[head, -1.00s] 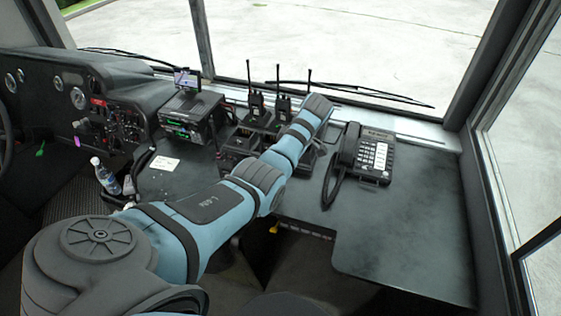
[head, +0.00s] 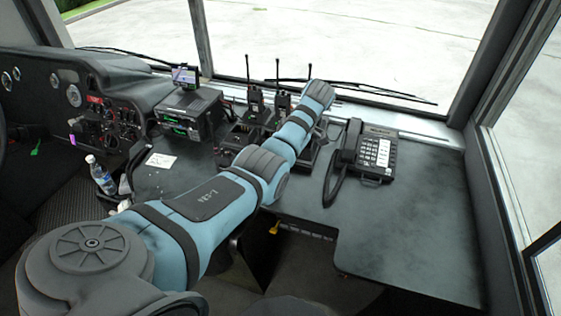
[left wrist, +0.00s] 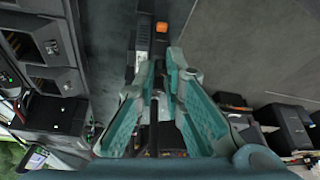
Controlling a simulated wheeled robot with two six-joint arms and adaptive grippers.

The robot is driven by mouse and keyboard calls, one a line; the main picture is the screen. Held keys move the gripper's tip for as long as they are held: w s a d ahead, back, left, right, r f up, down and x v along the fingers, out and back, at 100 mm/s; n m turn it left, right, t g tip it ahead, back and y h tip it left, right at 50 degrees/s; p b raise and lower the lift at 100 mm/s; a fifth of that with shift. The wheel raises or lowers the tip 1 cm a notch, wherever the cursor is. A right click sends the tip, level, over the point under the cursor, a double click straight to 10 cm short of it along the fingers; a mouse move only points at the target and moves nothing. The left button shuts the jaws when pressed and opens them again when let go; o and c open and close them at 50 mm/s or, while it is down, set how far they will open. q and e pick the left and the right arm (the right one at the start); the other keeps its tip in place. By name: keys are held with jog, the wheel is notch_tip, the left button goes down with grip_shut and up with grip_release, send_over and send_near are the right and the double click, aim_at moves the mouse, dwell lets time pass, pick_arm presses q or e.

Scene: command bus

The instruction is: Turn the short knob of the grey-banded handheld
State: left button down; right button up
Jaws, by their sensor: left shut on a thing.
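My left gripper (left wrist: 166,66) is shut, its teal fingertips close together at the top of a black handheld (left wrist: 145,40) with an orange patch (left wrist: 161,27). The thing between the tips is small and mostly hidden; it appears to be the short knob. A thin dark rod, seemingly the antenna, shows between the fingers. In the head view my left arm reaches over the handhelds and hides the gripper. Two handhelds (head: 256,103) (head: 281,102) stand upright, and a third antenna (head: 309,72) rises beside my wrist. I cannot make out a grey band. My right gripper is out of view.
A black desk phone (head: 375,152) sits right of my wrist on the dark counter (head: 410,230). A radio unit with green displays (head: 190,112) and a small screen stand at the left. The windscreen is behind. The counter's right part is clear.

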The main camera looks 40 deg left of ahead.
pick_arm(q)
jog(key=shift+w+a, duration=0.1)
dwell(0.8)
jog(key=c, duration=1.6)
grip_release()
jog(key=shift+c, duration=0.2)
